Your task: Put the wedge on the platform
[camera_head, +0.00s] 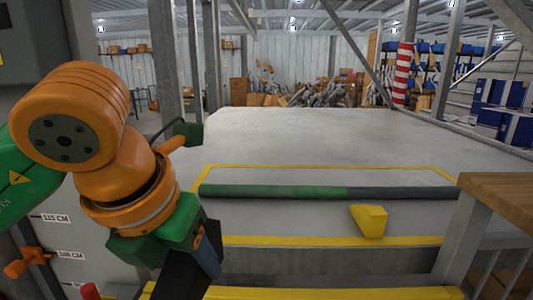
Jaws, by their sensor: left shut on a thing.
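A yellow wedge (369,220) lies on the grey platform (310,140), inside a yellow painted outline near the front edge. My left gripper (196,268) points downward at the lower left, in front of the platform edge and well left of the yellow wedge, apart from it. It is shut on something. Its fingertips run toward the bottom of the picture, and I cannot make out the held thing clearly. My right gripper is not in view.
A long green and dark grey bar (310,191) lies across the platform just behind the wedge. A wooden-topped railing (497,190) stands at the right. A yellow-edged step (320,293) runs along the front. The platform behind the bar is clear.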

